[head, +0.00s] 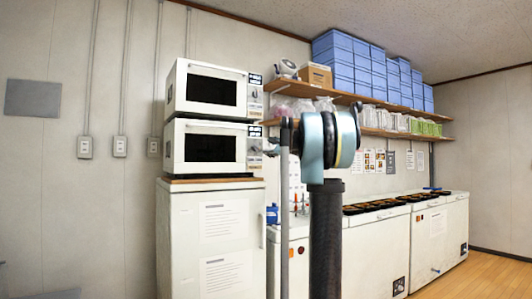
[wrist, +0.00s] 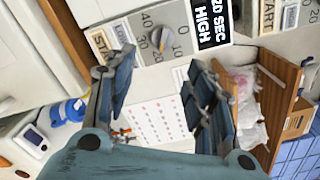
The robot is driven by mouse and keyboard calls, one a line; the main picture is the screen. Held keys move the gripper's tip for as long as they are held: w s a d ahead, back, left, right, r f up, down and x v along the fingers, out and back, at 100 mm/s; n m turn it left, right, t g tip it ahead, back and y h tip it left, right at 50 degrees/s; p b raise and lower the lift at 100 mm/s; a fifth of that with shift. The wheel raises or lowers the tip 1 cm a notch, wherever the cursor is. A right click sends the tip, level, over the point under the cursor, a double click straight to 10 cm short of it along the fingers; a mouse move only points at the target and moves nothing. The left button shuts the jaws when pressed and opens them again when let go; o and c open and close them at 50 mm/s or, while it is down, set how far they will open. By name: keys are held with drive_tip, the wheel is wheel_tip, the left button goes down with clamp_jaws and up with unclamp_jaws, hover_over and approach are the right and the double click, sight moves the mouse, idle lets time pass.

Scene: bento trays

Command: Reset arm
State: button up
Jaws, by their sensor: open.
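My gripper (wrist: 160,60) is open and empty in the wrist view, with its two dark fingers spread apart. Between and beyond the fingers are a microwave dial panel (wrist: 158,38) and a printed sheet (wrist: 155,122) on the wall. In the head view my arm stands upright in the middle, in front of the counter area. Dark parts at its left side reach toward the lower microwave (head: 205,147); the fingers are too small there to make out. Whether the gripper touches the panel cannot be told.
An upper microwave (head: 208,89) is stacked on the lower one, over a white cabinet (head: 212,240). Wooden shelves (head: 300,88) carry blue bins (head: 345,62). White chest freezers (head: 432,240) at right bear dark trays (head: 375,206). The wooden floor (head: 485,277) at right is clear.

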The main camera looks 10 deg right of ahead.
drive_tip(key=shift+s+d, duration=0.25)
drive_tip(key=shift+s, duration=0.25)
drive_tip(key=s+a+f+n+g, duration=0.3)
drive_tip(key=s+a+f+n, duration=0.1)
drive_tip(key=s+f, duration=0.5)
drive_tip(key=s+a+f+n+g, duration=0.2)
drive_tip(key=s+a+f+n, duration=0.15)
drive_tip(key=s+f, duration=0.55)
drive_tip(key=s+a+f+n+g, duration=0.3)
drive_tip(key=s+f+n, duration=0.2)
drive_tip(key=s+f, duration=0.4)
drive_tip(key=s+d+f+n+g+h, duration=0.2)
drive_tip(key=s+d+f, duration=0.1)
drive_tip(key=s+f, duration=0.7)
drive_tip(key=s+d+f+n+g+h, duration=0.2)
drive_tip(key=s+d+f+h, duration=0.1)
drive_tip(key=s+f, duration=0.7)
drive_tip(key=s+d+f+n+g+h, duration=0.2)
drive_tip(key=s+d+f+n, duration=0.1)
drive_tip(key=s+f, duration=0.7)
drive_tip(key=shift+s+d+f, duration=0.3)
drive_tip(key=shift+d+f, duration=0.2)
